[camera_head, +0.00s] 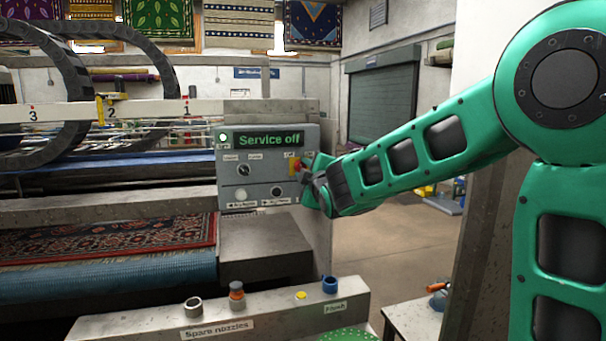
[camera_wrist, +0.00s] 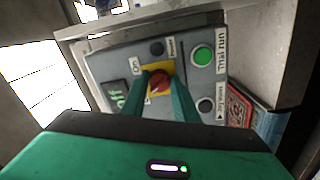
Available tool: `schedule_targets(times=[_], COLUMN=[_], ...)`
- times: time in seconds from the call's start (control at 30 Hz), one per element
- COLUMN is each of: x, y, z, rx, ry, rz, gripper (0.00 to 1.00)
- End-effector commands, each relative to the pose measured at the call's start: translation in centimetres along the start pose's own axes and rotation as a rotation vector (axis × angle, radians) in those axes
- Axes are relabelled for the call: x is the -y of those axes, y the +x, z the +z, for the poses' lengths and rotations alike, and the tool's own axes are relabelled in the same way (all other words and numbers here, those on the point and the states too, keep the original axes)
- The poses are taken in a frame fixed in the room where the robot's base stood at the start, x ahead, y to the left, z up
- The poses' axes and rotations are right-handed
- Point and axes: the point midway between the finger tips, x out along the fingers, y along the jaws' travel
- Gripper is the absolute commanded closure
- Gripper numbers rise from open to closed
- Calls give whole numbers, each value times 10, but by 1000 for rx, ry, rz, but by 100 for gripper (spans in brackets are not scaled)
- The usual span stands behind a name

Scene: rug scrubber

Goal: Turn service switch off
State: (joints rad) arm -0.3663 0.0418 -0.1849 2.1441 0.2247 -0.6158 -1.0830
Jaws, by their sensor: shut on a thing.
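The grey control panel (camera_head: 232,170) stands at the end of the rug machine. Its display (camera_head: 268,139) reads "Service off" in green letters. The red service switch (camera_wrist: 159,84) sits on a yellow plate (camera_wrist: 153,69) on the panel. In the head view the yellow plate (camera_head: 293,167) shows at the panel's right side, beside my gripper (camera_head: 308,168). In the wrist view my gripper (camera_wrist: 162,85) has its two green fingers on either side of the red switch and is shut on it. The fingers hide part of the switch.
The panel also has a green Trial run button (camera_wrist: 203,56) and dark knobs. In front is a grey ledge (camera_head: 250,322) with spare nozzles. A patterned rug (camera_head: 110,238) lies in the machine at left. Open floor (camera_head: 385,240) lies to the right.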

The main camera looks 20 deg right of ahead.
Motion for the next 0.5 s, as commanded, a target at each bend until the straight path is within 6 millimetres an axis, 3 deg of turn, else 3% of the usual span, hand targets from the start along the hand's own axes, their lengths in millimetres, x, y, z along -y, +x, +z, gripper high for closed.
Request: schedule_targets(times=[0.5], x=[4], y=[-1], z=[-2], rx=[-4], ry=[-186], rz=[-9], gripper=[95])
